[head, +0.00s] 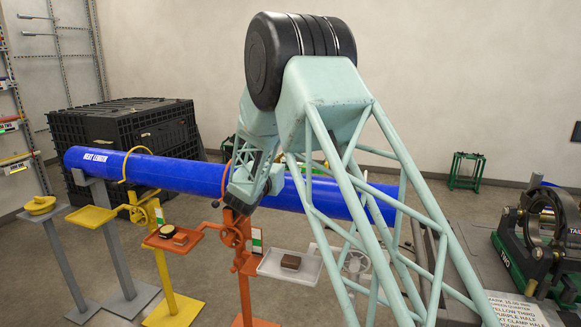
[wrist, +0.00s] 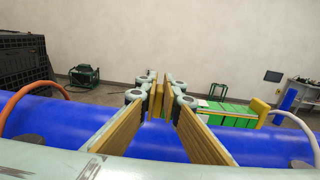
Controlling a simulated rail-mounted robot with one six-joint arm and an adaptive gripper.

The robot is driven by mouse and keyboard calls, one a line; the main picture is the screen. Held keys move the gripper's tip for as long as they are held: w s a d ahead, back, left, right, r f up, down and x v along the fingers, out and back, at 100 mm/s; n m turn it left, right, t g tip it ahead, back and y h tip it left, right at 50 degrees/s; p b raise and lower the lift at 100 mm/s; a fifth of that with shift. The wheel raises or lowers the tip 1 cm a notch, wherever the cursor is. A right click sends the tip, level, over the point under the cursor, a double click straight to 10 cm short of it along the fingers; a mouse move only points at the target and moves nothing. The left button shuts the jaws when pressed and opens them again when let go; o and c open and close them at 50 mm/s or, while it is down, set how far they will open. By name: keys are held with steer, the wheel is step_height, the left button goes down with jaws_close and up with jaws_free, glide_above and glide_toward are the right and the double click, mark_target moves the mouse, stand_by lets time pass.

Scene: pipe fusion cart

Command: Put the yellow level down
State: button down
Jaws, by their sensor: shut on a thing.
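My gripper (wrist: 163,92) reaches forward over the blue pipe (wrist: 75,122) in the wrist view, between an orange hoop and a white hoop. Its jaws are closed in on a narrow yellow piece (wrist: 158,102) at the tips, which I take to be the yellow level. Most of it is hidden by the fingers, so its length and tilt cannot be told. In the head view the blue pipe (head: 185,173) runs across behind my wrist. The fingertips and the level are hidden there.
An orange tray (head: 160,242) holds a round yellow-and-black piece and a reddish block. A white tray (head: 275,268) holds a brown block (head: 291,261). A yellow tray (head: 91,216) looks empty. A grey stand at left bears a yellow piece (head: 40,204). A black crate (head: 120,130) stands behind.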

steer(key=shift+w+d+f, duration=0.1)
steer(key=shift+w+d, duration=0.35)
steer(key=shift+w, duration=0.3)
steer(key=shift+w+d+f, duration=0.1)
steer(key=shift+w+d, duration=0.35)
steer(key=shift+w, duration=0.3)
steer(key=shift+w, duration=0.1)
steer(key=shift+w+d, duration=0.35)
steer(key=shift+w, duration=0.15)
steer(key=shift+f+b, duration=0.6)
steer(key=shift+f, duration=1.15)
steer(key=shift+f, duration=0.15)
steer(key=c, duration=2.8)
jaws_free()
